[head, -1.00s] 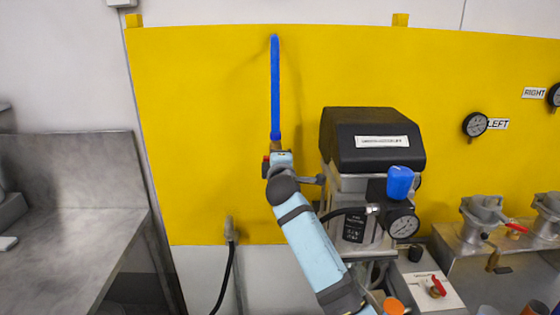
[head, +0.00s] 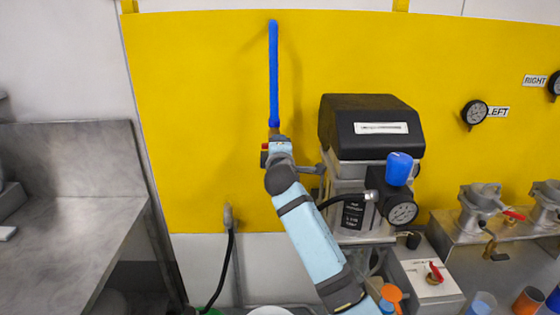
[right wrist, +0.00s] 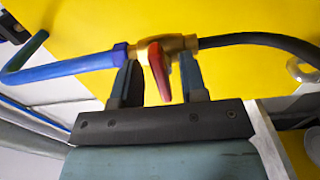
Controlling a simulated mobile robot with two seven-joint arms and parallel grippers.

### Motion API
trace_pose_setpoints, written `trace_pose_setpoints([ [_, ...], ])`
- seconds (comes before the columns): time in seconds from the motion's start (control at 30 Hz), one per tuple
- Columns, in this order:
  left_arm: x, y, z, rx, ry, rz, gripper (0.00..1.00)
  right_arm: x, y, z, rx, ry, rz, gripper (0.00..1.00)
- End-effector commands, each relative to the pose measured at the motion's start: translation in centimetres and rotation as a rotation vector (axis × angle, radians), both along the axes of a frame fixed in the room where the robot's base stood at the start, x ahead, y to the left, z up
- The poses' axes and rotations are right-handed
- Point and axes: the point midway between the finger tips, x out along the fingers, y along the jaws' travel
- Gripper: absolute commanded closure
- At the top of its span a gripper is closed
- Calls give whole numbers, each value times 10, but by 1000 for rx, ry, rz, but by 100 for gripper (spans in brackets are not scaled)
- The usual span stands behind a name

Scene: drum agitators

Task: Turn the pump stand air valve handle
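The air valve is a brass body (right wrist: 176,45) between a blue pipe (right wrist: 70,66) and a black hose (right wrist: 260,39) in the right wrist view. Its red handle (right wrist: 159,72) hangs between the two fingers of my right gripper (right wrist: 159,84), with a visible gap on each side. The gripper is open around the handle. In the head view my right gripper (head: 277,147) is at the lower end of the vertical blue pipe (head: 273,75). It hides most of the valve there; a bit of red handle (head: 264,152) shows at its left. My left gripper is in no view.
A black-topped pump unit (head: 370,112) with a blue knob (head: 399,168) and gauge (head: 402,212) stands close right of my right gripper. The yellow panel (head: 180,120) is behind. A metal counter (head: 70,190) is at left; a black hose (head: 228,265) hangs below.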

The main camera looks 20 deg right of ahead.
Motion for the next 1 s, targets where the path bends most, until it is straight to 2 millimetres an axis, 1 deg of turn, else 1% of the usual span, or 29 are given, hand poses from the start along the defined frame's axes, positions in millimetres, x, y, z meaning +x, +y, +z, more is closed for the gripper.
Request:
trace_pose_setpoints([
  [0.07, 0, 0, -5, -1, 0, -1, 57, -15, 4, -4, 0, 1, 1, 61],
  [0.3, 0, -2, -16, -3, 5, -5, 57, -69, 19, -4, 3, 0, 1, 61],
  [0.4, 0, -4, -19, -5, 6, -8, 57, -88, 25, -3, 2, 0, 2, 61],
  [0.5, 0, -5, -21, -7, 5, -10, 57, -103, 30, -3, 2, 0, 1, 61],
  [0.6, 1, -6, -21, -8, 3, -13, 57, -114, 33, -2, 2, 0, 1, 61],
  [0.7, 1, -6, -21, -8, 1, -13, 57, -119, 34, -1, 2, 0, 1, 61],
  [1.0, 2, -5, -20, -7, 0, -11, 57, -120, 35, -1, 1, 1, 0, 61],
])
